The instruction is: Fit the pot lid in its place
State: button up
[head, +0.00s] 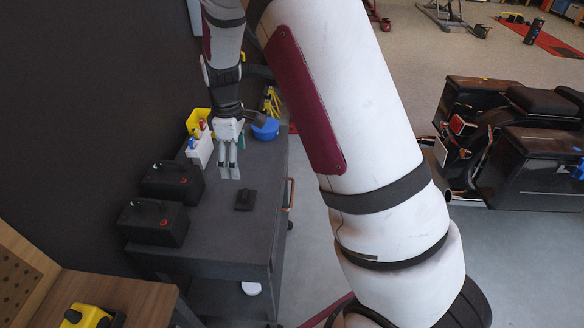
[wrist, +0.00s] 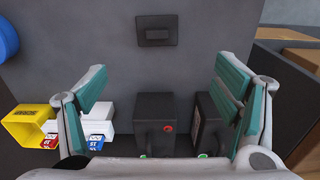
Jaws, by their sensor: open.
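No plainly round pot lid can be made out. A small dark rectangular piece with a raised grip (head: 245,200) lies flat on the grey cart top (head: 235,235); it may be the lid. It also shows at the top of the wrist view (wrist: 156,30). A blue round object (head: 265,129) stands at the cart's far end, partly cut off in the wrist view (wrist: 8,38); I cannot tell whether it is a pot. My gripper (head: 229,172) points down over the cart, open and empty, apart from the dark piece. Its two fingers (wrist: 160,88) are spread wide.
Two black boxes with handles (head: 172,182) (head: 153,220) stand on the cart's left side. A yellow bin (head: 198,121) and a white holder (head: 200,150) stand farther back. A wooden bench (head: 130,298) is at lower left. The cart top around the dark piece is clear.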

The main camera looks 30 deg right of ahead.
jog(key=s+r+m+t, duration=0.2)
jog(key=s+r+m, duration=0.3)
jog(key=s+r, duration=1)
jog(key=s+r+m+t, duration=0.1)
jog(key=s+r+m, duration=0.1)
jog(key=s, duration=0.6)
jog(key=s+d+r+m+t+p, duration=0.1)
jog(key=s+r+m, duration=0.2)
jog(key=s, duration=0.6)
notch_tip(320, 180, up, 3)
jog(key=shift+f+m, duration=0.2)
jog(key=shift+m, duration=0.1)
jog(key=shift+o, duration=0.4)
jog(key=shift+w, duration=0.1)
